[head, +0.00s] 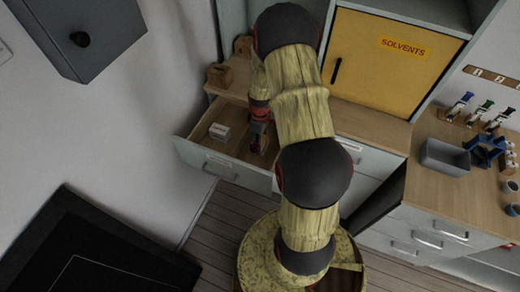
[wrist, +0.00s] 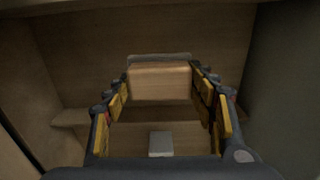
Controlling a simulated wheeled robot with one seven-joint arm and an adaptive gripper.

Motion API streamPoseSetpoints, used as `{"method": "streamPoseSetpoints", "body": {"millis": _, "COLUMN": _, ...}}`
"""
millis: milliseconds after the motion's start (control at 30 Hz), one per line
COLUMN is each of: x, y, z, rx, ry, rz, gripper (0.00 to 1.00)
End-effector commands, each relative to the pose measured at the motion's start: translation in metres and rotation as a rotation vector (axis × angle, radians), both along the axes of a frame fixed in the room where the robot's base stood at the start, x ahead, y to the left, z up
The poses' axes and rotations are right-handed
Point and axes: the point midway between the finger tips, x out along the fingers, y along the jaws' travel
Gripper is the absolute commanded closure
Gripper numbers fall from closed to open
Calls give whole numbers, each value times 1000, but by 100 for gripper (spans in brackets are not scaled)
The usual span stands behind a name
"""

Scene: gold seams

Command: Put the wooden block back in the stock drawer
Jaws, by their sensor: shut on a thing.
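My gripper (wrist: 160,78) is shut on the wooden block (wrist: 160,84), a pale brown piece held between the fingertips in the wrist view. In the head view my gripper (head: 259,140) points down at the right part of the open drawer (head: 198,147). The block is hard to make out there. The drawer is pulled out, with a wooden interior and a grey front with a bar handle. I cannot tell whether the block touches the drawer floor.
A small white box (head: 219,132) lies in the drawer, left of my gripper. A brown wooden object (head: 219,75) stands on the shelf behind. The yellow solvents cabinet (head: 390,65) is shut. A grey bin (head: 445,157) sits on the right-hand worktop.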

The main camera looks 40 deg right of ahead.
Motion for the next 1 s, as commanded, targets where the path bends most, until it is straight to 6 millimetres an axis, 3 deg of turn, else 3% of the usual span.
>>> {"method": "streamPoseSetpoints", "body": {"millis": 400, "x": 0, "y": 0, "z": -48, "rx": 1, "ry": 0, "rz": 0, "gripper": 71}}
{"method": "streamPoseSetpoints", "body": {"millis": 733, "x": 0, "y": 0, "z": -50, "rx": -1, "ry": 0, "rz": 0, "gripper": 71}}
{"method": "streamPoseSetpoints", "body": {"millis": 767, "x": 0, "y": 0, "z": -50, "rx": -1, "ry": -1, "rz": 0, "gripper": 42}}
{"method": "streamPoseSetpoints", "body": {"millis": 1000, "x": 0, "y": 0, "z": -49, "rx": -1, "ry": 0, "rz": 0, "gripper": 29}}
